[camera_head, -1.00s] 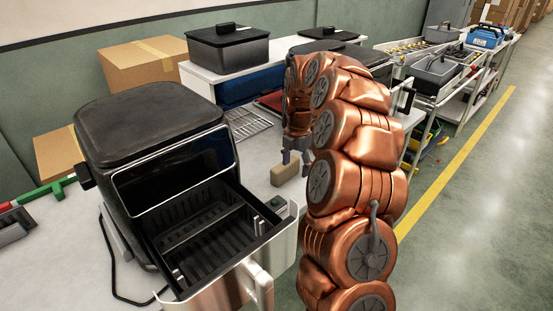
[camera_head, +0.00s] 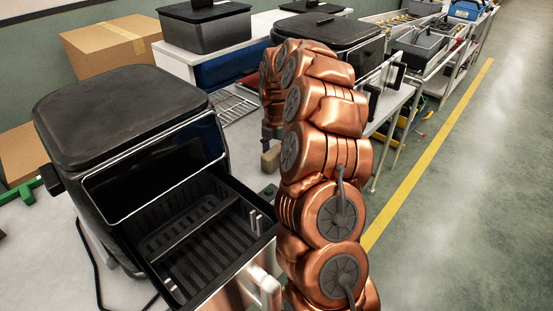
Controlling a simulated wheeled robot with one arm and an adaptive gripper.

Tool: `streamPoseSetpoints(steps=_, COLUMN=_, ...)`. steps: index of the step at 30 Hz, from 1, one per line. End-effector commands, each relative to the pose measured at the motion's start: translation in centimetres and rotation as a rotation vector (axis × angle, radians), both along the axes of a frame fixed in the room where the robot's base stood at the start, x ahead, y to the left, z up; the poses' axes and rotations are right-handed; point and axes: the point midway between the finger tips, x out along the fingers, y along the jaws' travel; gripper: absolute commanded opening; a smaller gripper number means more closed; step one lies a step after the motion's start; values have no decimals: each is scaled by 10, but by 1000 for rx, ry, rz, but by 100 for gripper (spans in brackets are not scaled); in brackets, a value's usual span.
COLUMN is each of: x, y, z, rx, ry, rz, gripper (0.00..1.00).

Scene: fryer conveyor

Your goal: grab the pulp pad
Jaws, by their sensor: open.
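The pulp pad looks to be the small beige block (camera_head: 268,162) on the grey-white worktop, just left of my copper arm. Its right part is hidden behind the arm. My gripper (camera_head: 270,142) points down directly above or around the top of the block, with its jaws open. Only part of its grey fingers shows, so I cannot tell whether they touch the block.
A black air fryer (camera_head: 125,120) stands at the left with its drawer (camera_head: 205,235) pulled out towards me. A wire rack (camera_head: 235,105) lies behind the block. Lidded pans (camera_head: 205,30) and a cardboard box (camera_head: 115,45) stand further back. The floor at right is clear.

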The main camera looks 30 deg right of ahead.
Motion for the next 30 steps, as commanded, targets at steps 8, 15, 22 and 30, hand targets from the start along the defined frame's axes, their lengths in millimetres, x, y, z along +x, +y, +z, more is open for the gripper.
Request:
streamPoseSetpoints(steps=8, x=0, y=0, z=-16, rx=-1, ry=-1, rz=1, gripper=71)
streamPoseSetpoints(steps=15, x=0, y=1, z=-16, rx=-1, ry=-1, rz=2, gripper=56)
streamPoseSetpoints(steps=22, x=0, y=1, z=-16, rx=0, ry=0, rz=2, gripper=32)
streamPoseSetpoints(steps=30, x=0, y=1, z=-16, rx=0, ry=0, rz=2, gripper=7)
